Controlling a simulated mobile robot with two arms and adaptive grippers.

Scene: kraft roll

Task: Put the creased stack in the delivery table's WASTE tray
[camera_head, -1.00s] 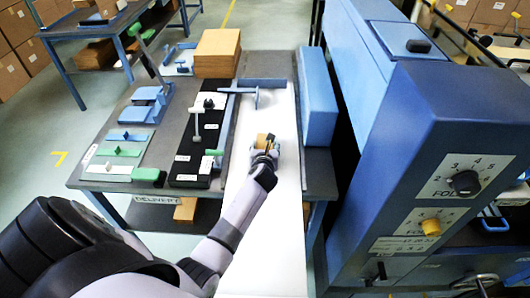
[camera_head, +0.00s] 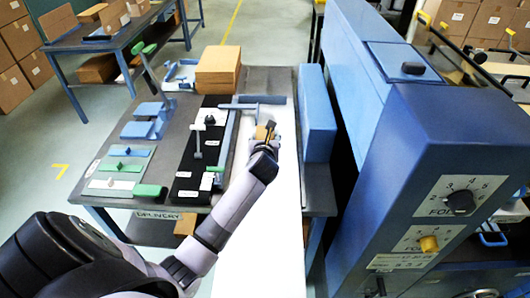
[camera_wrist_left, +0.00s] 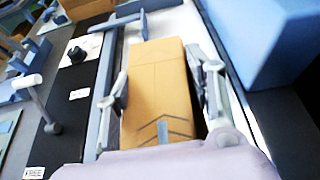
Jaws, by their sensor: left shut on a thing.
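A tan kraft stack (camera_wrist_left: 157,85) with dark chevron marks sits between the two fingers of my left gripper (camera_wrist_left: 165,95) in the left wrist view. In the head view only a small tan part of the stack (camera_head: 262,131) shows at my left gripper (camera_head: 266,136), over the white strip beside the blue machine. The gripper is shut on it. The delivery table (camera_head: 95,185) carries a DELIVERY label on its front edge. I cannot tell which tray is WASTE, as the small labels are unreadable. My right gripper is out of view.
A blue T-shaped bar (camera_head: 250,102) lies just beyond the gripper. A black strip with upright levers (camera_head: 197,150) is to its left, and a tan block (camera_head: 218,68) stands at the back. A long blue box (camera_head: 317,120) and the blue machine (camera_head: 440,140) close off the right.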

